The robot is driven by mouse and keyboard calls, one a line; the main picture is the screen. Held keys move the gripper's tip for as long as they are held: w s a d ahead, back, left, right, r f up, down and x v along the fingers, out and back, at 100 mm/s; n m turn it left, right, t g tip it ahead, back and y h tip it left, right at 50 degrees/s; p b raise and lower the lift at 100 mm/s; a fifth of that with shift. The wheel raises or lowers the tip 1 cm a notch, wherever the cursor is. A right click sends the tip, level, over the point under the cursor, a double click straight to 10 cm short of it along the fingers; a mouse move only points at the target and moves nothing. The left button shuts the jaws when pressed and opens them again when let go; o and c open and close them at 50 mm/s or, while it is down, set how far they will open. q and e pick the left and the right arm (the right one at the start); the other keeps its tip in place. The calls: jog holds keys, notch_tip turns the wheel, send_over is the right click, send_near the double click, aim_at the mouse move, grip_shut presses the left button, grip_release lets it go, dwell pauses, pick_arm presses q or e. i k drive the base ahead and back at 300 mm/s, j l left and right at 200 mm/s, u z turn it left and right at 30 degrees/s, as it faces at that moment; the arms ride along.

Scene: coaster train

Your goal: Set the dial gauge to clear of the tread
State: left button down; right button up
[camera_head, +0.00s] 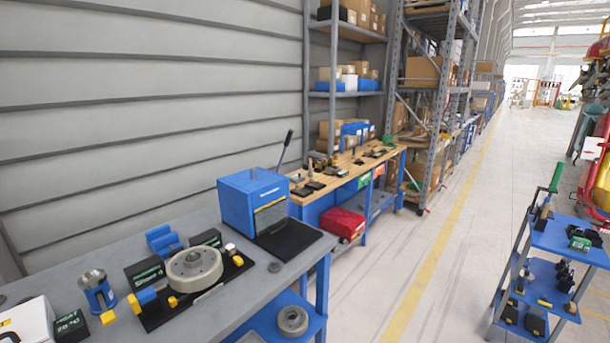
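A round grey wheel (195,268) lies flat on a black base plate (155,318) on the grey workbench at the lower left. A small yellow and blue part (146,297) sits at the left side of the wheel, and it may belong to the gauge. I cannot make out a dial face or whether anything touches the tread. A yellow knob (238,260) stands at the wheel's right. Neither of my grippers is in view.
A blue box press with a lever (253,202) stands behind the wheel, with a black mat (290,240) beside it. A blue cylinder holder (97,292) and dark boxes flank the fixture. A blue cart (570,240) stands at right. The aisle floor between is clear.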

aim_at(231, 254)
jog(key=i+l+u, duration=0.3)
jog(key=l+u, duration=0.15)
jog(key=i+l+u, duration=0.2)
jog(key=l+u, duration=0.2)
jog(key=l, duration=0.3)
jog(key=i+l+u, duration=0.15)
jog(key=l+u, duration=0.3)
jog(key=l, duration=0.2)
jog(key=l+u, duration=0.4)
jog(key=l, duration=0.25)
jog(key=l+u, duration=0.45)
jog(key=l, duration=0.25)
jog(key=k, duration=0.05)
